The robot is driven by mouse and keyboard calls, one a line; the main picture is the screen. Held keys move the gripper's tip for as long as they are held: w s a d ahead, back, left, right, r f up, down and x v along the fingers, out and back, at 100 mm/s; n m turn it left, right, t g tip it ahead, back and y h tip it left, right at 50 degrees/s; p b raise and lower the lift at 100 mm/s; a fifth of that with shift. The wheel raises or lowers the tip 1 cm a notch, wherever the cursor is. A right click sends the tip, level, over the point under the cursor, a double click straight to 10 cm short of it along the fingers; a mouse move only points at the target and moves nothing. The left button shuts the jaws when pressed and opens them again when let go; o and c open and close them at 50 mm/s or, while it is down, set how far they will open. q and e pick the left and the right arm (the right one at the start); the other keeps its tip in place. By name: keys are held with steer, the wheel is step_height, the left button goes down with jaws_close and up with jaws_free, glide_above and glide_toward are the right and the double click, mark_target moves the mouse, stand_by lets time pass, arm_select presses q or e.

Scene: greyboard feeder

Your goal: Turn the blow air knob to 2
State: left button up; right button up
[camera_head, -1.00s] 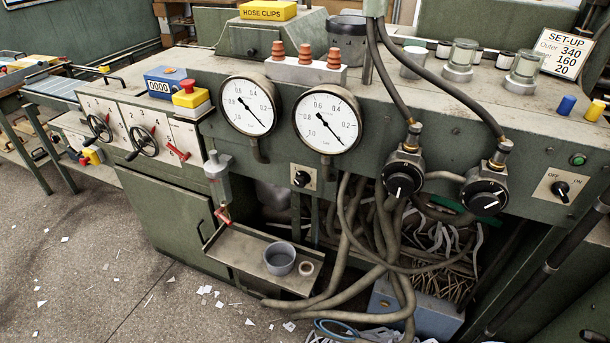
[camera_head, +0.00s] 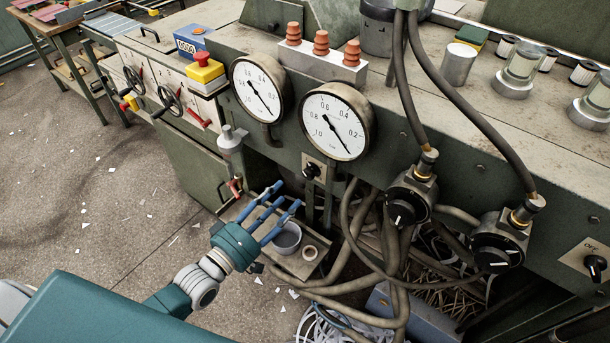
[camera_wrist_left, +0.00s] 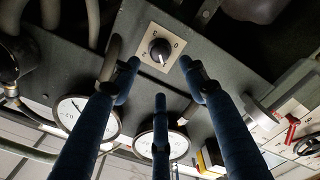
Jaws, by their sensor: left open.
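A small black knob (camera_head: 311,170) on a light square plate sits on the green machine front, below and between two round gauges. In the left wrist view the knob (camera_wrist_left: 159,50) shows on its plate with a 0 and a 2 on opposite sides. I cannot read a "blow air" label or be sure of the pointer's setting. My left gripper (camera_head: 281,197) has blue fingers, spread open and empty, pointing toward the machine, left of and below the knob in the head view. In the wrist view the fingertips (camera_wrist_left: 160,75) frame the knob without visible contact. My right gripper is out of view.
Two gauges (camera_head: 257,90) (camera_head: 338,122) sit above the knob. Two larger black dial regulators (camera_head: 407,208) (camera_head: 497,243) with hoses are to its right. A tray (camera_head: 300,262) with a grey cup is below. An oiler-like fitting (camera_head: 231,140) is at left.

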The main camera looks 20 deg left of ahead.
mark_target(306, 176)
arm_select(q)
steer(key=p+x, duration=0.1)
steer(key=x, duration=0.7)
steer(key=shift+w+d+f, duration=0.15)
steer(key=shift+w, duration=0.15)
jaws_close()
